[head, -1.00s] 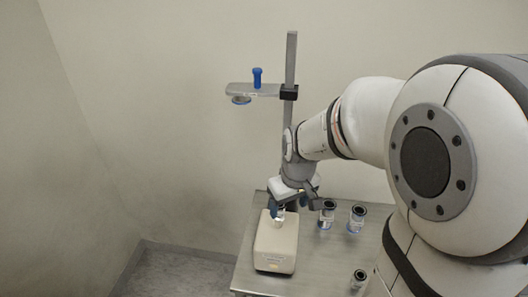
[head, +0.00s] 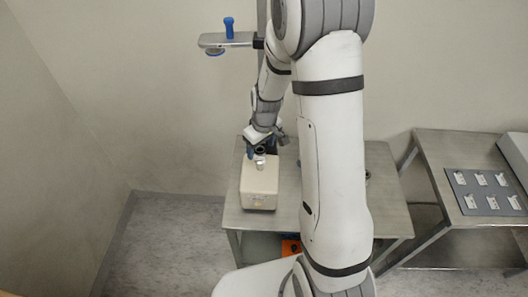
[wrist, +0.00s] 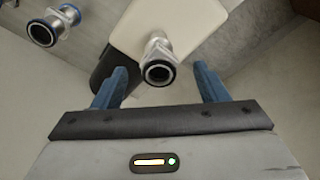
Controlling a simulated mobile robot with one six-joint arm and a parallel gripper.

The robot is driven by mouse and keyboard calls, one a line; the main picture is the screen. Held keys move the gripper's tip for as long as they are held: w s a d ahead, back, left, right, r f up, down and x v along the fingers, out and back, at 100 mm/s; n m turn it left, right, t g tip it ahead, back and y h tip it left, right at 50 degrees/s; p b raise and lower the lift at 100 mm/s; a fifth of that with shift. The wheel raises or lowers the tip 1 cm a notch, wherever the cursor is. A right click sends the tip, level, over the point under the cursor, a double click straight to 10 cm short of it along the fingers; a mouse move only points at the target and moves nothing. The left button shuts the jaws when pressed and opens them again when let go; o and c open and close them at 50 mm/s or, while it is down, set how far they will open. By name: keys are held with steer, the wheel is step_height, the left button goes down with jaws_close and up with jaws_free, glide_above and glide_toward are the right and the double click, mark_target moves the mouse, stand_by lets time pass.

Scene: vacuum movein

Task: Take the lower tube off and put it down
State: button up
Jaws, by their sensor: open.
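A short silver tube (head: 260,162) with a dark ring stands on the beige pump box (head: 259,190) on the steel table. In the wrist view the tube's silver body (wrist: 157,48) and dark-rimmed round mouth sit between my blue fingertips, with a gap on both sides. My gripper (wrist: 162,76) is open and holds nothing. A second silver fitting with dark-rimmed ends (wrist: 55,25) shows at upper left of the wrist view.
A post holds a side bracket (head: 227,40) with a blue-topped part (head: 229,27) above the box. My arm hides most of the steel table's (head: 387,190) middle. A second table at right carries a dark plate (head: 485,192) with several small pieces.

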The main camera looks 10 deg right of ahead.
steer(key=shift+w+a+f, duration=0.1)
steer(key=shift+w+f, duration=0.1)
steer(key=shift+f, duration=1)
steer(key=c, duration=1.1)
